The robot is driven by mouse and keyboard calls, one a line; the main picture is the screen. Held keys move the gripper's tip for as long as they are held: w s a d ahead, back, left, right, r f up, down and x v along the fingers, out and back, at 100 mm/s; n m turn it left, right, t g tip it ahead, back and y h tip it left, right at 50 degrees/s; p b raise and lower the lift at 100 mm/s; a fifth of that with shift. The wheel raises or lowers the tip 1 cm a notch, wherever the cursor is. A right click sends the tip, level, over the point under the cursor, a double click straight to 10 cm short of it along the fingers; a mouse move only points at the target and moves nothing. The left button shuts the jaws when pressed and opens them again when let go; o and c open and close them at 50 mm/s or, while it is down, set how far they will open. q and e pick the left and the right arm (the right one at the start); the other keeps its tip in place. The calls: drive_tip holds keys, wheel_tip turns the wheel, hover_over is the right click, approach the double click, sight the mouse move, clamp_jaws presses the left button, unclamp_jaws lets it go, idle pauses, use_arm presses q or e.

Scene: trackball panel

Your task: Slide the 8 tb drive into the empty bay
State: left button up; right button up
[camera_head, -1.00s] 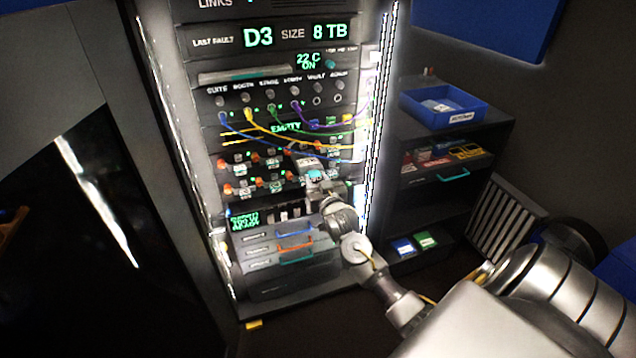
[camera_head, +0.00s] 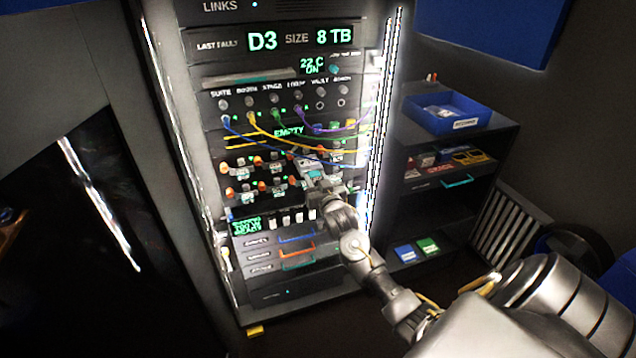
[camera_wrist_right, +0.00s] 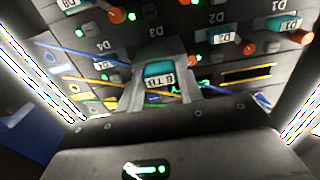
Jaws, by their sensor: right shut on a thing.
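My right gripper (camera_head: 318,178) is shut on a grey drive with a teal label (camera_head: 308,167) and holds it at the drive rows of the rack. In the right wrist view the drive (camera_wrist_right: 158,74) sits between the two fingers (camera_wrist_right: 160,92), its label appearing to read 8 TB upside down. The held drive is in front of the space between the D2 drive (camera_wrist_right: 224,37) and the D4 position. The empty bay is hidden behind the drive and gripper; I cannot tell how far in the drive is. The rack display (camera_head: 300,38) reads D3, size 8 TB. My left gripper is not in view.
Blue, yellow, green and purple cables (camera_head: 262,140) droop across the rack just above the drives. Orange-latched drives (camera_head: 229,168) flank the held one. A shelf unit at right carries a blue bin (camera_head: 445,113). Drawers with coloured handles (camera_head: 297,249) are below.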

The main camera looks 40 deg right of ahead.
sight(309, 165)
drive_tip(key=shift+b+x, duration=1.3)
drive_tip(key=shift+x, duration=1.25)
drive_tip(key=shift+b+x, duration=1)
drive_tip(key=shift+x, duration=0.6)
drive_tip(key=o, duration=1)
drive_tip(key=shift+o, duration=0.2)
drive_tip(key=b+v, duration=0.1)
drive_tip(key=v, duration=0.9)
drive_tip(key=shift+s+a, duration=0.15)
drive_tip(key=shift+s, duration=0.25)
